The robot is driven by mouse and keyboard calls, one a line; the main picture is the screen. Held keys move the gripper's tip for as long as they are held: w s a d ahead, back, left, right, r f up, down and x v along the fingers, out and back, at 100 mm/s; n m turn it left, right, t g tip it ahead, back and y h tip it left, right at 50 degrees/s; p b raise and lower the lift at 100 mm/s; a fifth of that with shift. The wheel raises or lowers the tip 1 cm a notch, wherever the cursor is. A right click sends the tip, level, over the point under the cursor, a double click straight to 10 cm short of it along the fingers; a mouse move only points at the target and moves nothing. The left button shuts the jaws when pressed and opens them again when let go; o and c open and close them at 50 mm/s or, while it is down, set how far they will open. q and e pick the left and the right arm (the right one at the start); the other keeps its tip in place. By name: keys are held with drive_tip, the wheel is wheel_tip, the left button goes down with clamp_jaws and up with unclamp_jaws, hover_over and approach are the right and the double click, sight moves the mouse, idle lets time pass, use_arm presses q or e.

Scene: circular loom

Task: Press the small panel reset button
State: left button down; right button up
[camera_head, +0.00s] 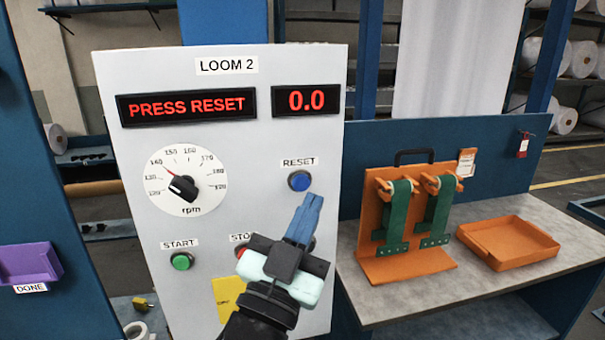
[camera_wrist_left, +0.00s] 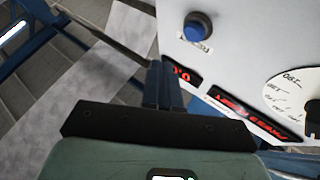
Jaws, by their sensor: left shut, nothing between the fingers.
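The blue reset button (camera_head: 299,181) is on the white Loom 2 panel (camera_head: 240,110), under the word RESET. The display (camera_head: 187,106) reads PRESS RESET and the one beside it (camera_head: 305,100) reads 0.0. My left gripper (camera_head: 314,198) is shut and empty. In the head view its blue fingertips appear just below and right of the button; I cannot tell how far they are from the panel. In the left wrist view the button (camera_wrist_left: 198,27) is up and right of the fingertips, with a visible gap in the picture. My right gripper is not in view.
The rpm dial (camera_head: 183,188), green START button (camera_head: 181,262) and a partly covered STOP button are on the same panel. At right, a grey bench (camera_head: 400,300) holds an orange stand (camera_head: 410,268) with green straps and an orange tray (camera_head: 508,243). A purple bin (camera_head: 30,262) is at left.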

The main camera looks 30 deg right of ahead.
sight(301, 183)
use_arm(q)
drive_tip(key=shift+w+d, duration=0.2)
drive_tip(key=shift+w, duration=0.6)
drive_tip(key=shift+w+d, duration=0.2)
drive_tip(key=shift+w, duration=0.55)
idle(0.9)
drive_tip(key=shift+w, duration=0.4)
drive_tip(key=shift+w+d, duration=0.15)
drive_tip(key=shift+w, duration=0.3)
idle(0.5)
idle(0.4)
drive_tip(key=shift+s+a+b, duration=0.2)
drive_tip(key=shift+s+b, duration=0.5)
drive_tip(key=shift+s, duration=0.15)
